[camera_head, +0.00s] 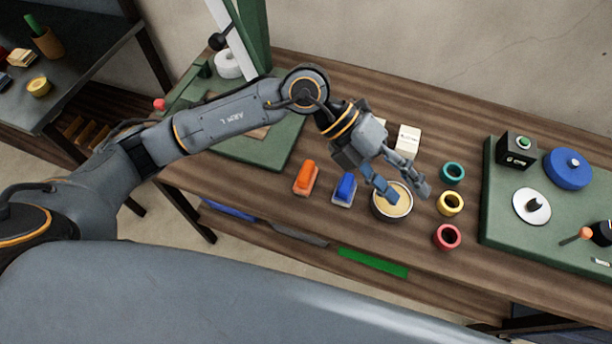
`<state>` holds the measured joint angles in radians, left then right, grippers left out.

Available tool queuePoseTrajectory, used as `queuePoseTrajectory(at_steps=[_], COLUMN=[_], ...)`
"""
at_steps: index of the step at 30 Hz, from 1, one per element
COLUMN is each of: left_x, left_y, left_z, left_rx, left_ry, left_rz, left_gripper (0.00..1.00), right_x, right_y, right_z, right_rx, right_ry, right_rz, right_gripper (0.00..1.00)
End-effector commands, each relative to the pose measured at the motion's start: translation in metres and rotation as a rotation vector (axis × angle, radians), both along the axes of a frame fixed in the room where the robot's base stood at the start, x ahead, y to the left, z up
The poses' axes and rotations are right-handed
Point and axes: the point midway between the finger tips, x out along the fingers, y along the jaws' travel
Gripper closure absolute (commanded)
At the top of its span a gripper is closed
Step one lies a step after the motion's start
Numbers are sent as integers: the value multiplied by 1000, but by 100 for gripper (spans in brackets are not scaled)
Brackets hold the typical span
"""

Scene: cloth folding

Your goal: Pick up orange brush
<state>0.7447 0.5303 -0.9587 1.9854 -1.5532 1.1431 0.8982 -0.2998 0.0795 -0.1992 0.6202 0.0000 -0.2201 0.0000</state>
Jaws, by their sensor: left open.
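The orange brush (306,178) lies on the wooden table, left of a blue brush (344,189). My left gripper (408,194) is open above a round tin (379,207) with a pale yellow inside, to the right of both brushes. Nothing shows between its fingers except the tin below. I cannot tell whether the fingers touch the tin. The orange brush is in full view and apart from the gripper. My right gripper does not show.
Teal (453,172), yellow (451,203) and red (447,236) rings stand right of the tin. A green board (490,230) with a black box (517,150) and blue disc (568,169) is at right. Pale blocks (408,140) lie behind the gripper. Bare wood (270,205) lies left of the brush.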

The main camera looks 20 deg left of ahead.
Motion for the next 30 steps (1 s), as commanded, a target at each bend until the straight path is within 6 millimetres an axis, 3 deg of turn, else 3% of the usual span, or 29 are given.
queuePoseTrajectory(at_steps=[1,3,6,9,12,16,24,30], left_x=[14,33,57,75,82,84,83,84], left_y=[27,68,124,165,186,193,192,191], left_z=[-20,-42,-55,-55,-53,-64,-115,-136], left_rx=[177,407,676,856,950,980,975,974], left_ry=[-48,-92,-137,-163,-173,-171,-171,-175], left_rz=[-7,5,53,107,139,150,144,145], left_gripper=[49,49,49,49,49,49,49,49], right_x=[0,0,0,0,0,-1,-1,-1], right_y=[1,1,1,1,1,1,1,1], right_z=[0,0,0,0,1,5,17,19], right_rx=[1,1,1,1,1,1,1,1], right_ry=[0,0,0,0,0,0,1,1], right_rz=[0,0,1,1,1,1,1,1], right_gripper=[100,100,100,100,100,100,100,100])
